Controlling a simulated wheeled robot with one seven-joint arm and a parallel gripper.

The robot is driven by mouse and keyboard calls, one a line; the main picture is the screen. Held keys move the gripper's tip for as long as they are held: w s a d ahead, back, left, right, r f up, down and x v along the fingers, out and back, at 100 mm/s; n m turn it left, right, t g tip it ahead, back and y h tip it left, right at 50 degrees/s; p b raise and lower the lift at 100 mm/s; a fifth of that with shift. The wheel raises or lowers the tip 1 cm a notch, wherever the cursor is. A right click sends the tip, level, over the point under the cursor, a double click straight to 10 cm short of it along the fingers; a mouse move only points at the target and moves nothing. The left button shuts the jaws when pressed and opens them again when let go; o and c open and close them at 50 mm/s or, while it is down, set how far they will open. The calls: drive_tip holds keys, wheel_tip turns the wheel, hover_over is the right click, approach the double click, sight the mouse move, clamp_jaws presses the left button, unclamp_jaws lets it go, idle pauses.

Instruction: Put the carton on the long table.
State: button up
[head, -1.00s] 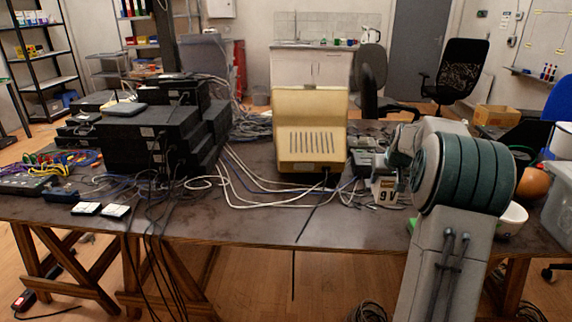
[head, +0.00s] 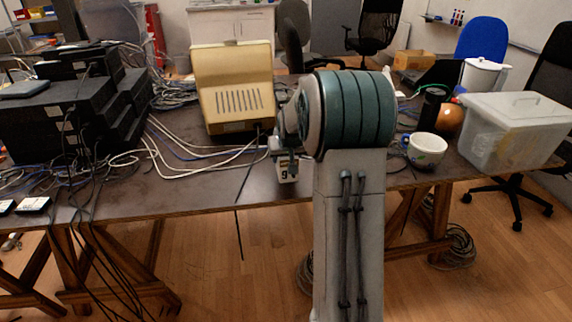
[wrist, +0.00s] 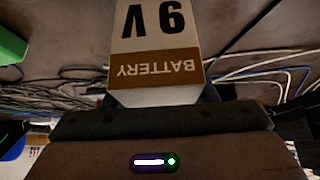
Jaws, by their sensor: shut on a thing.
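A small white and brown block lettered "9 V" (head: 288,173) is in my gripper (head: 288,156), over the front part of the long table (head: 215,184). In the wrist view the block (wrist: 160,42) shows "9 V" and "BATTERY" upside down, with my gripper (wrist: 160,104) shut on its near end. I cannot tell whether the block touches the tabletop. A plain brown cardboard carton (head: 414,60) stands apart, behind the table at the right. My arm hides part of the table's right half.
Stacked black network boxes (head: 65,118) and loose cables fill the left. A beige device (head: 233,90) stands behind my gripper. At the right are a white mug (head: 426,151), an orange ball (head: 450,117) and a clear plastic bin (head: 510,135). Some front tabletop is bare.

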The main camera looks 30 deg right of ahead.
drive_tip(key=shift+f, duration=1.25)
drive_tip(key=shift+f, duration=0.2)
drive_tip(key=o, duration=1.1)
drive_tip(key=shift+r, duration=0.15)
